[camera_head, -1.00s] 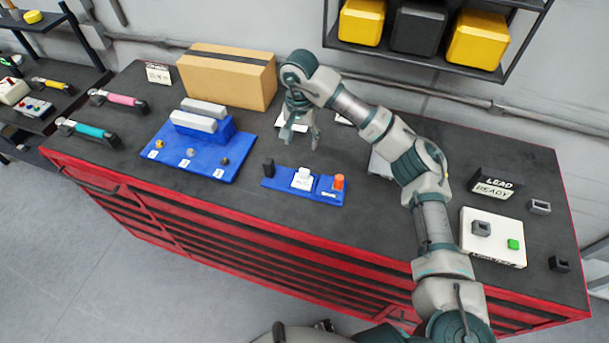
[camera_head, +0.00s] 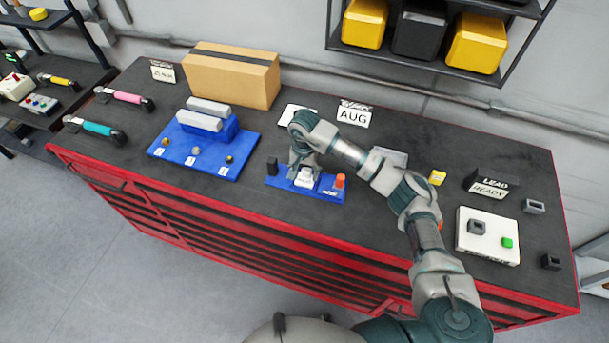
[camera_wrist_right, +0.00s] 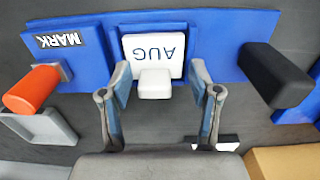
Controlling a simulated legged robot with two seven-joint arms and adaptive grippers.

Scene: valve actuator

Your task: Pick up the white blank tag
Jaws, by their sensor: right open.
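A white tag (camera_wrist_right: 153,55) with a raised square grip (camera_wrist_right: 155,84) sits in the blue MARK holder (camera_wrist_right: 215,40). It reads "AUG" upside down in the right wrist view, so it does not look blank there. In the head view the white tag (camera_head: 304,180) shows just below my right gripper (camera_head: 303,170). In the right wrist view my right gripper (camera_wrist_right: 160,82) is open, with one finger on each side of the grip and a gap to both. My left gripper is not in view.
An orange knob (camera_wrist_right: 30,90) and a black block (camera_wrist_right: 275,75) flank the tag. Behind stand a cardboard box (camera_head: 232,78), an AUG sign (camera_head: 353,115) and a flat white piece (camera_head: 292,113). A white panel (camera_head: 488,245) lies at the right. The black tabletop is clear in front.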

